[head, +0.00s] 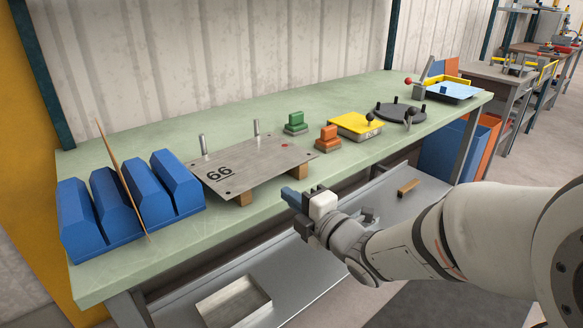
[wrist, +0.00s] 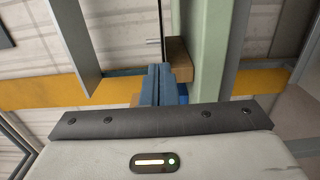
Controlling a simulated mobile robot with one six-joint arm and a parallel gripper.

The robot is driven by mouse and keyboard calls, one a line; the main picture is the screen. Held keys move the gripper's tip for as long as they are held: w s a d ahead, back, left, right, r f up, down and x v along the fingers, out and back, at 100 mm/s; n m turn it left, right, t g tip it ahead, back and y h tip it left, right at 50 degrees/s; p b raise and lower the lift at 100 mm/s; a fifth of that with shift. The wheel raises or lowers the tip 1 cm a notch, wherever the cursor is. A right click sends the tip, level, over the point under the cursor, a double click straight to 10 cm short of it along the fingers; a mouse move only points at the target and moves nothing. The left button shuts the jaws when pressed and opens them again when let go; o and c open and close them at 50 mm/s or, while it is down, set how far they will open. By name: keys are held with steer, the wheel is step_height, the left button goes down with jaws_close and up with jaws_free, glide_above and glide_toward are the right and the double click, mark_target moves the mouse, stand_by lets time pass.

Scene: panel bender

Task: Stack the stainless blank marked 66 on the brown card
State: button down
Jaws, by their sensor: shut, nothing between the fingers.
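A thin brown card (head: 122,178) stands upright and leaning in a slot of the blue rack (head: 88,232), left of the blank. My gripper (head: 292,198) is shut and empty, in front of the blank's near edge, beside its front-right wooden block. In the wrist view my blue fingers (wrist: 160,85) point at the bench edge beside a wooden block (wrist: 179,52).
Two upright pins stand at the blank's back edge. Right of it are green (head: 296,122) and orange (head: 328,138) blocks, a yellow-topped box (head: 352,123) and a dark round fixture (head: 395,111). A lower shelf holds an open metal tray (head: 233,303). Green bench (head: 110,285) shows in front.

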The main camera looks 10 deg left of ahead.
mark_target(281, 173)
steer(key=w, duration=0.2)
steer(key=w+a, duration=0.1)
steer(key=w, duration=0.1)
steer(key=w+a, duration=0.1)
steer(key=shift+w+a, duration=0.2)
steer(key=shift+w, duration=0.2)
steer(key=shift+w+f, duration=0.1)
steer(key=shift+f, duration=0.05)
steer(key=shift+w+f+b, duration=0.1)
steer(key=shift+w+b, duration=0.45)
steer(key=shift+b, duration=0.25)
steer(key=shift+w+r, duration=0.2)
steer(key=shift+w, duration=0.05)
